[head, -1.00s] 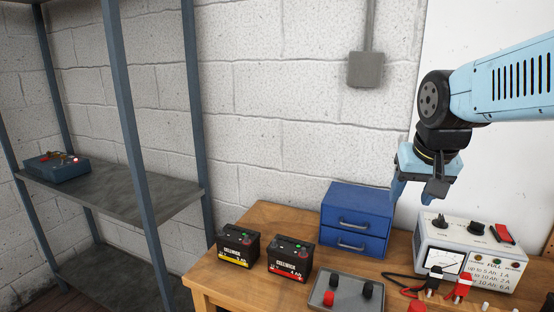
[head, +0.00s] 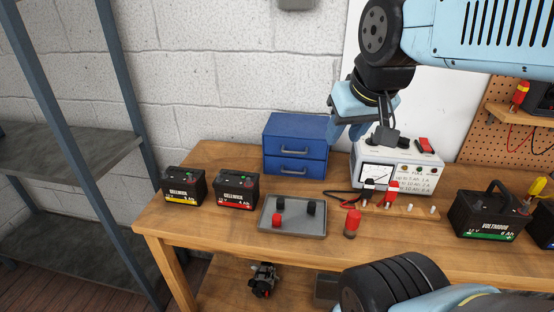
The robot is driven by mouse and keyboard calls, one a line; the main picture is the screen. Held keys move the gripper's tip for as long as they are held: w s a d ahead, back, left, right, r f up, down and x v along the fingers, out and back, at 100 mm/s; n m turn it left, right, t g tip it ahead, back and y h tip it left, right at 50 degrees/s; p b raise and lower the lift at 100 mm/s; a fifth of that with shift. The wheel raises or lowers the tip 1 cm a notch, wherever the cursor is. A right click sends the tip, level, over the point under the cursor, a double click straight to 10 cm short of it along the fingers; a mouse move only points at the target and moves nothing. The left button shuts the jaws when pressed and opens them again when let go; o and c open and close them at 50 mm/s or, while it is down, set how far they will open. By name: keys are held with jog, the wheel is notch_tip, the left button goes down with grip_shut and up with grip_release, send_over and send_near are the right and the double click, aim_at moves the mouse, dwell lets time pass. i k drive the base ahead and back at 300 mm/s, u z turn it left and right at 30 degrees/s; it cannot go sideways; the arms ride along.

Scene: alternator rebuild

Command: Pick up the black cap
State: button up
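Two black caps sit on a grey tray (head: 303,230) on the wooden workbench. One black cap (head: 281,203) is at the back left of the tray and the other black cap (head: 311,208) at the back right. A red cap (head: 276,221) sits at the tray's front left. My gripper (head: 368,135) points down, above and to the right of the tray in the picture, in front of the meter. Its fingers are apart and nothing shows between them.
A blue drawer box (head: 296,145) stands behind the tray, two batteries (head: 237,190) to its left. A meter (head: 398,166) with clips is behind right. A larger battery (head: 488,215) is further right.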

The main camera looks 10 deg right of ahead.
aim_at(310, 207)
jog(key=u, duration=0.75)
jog(key=k, duration=1.7)
jog(key=z, duration=0.4)
jog(key=i, duration=1)
jog(key=u, duration=0.1)
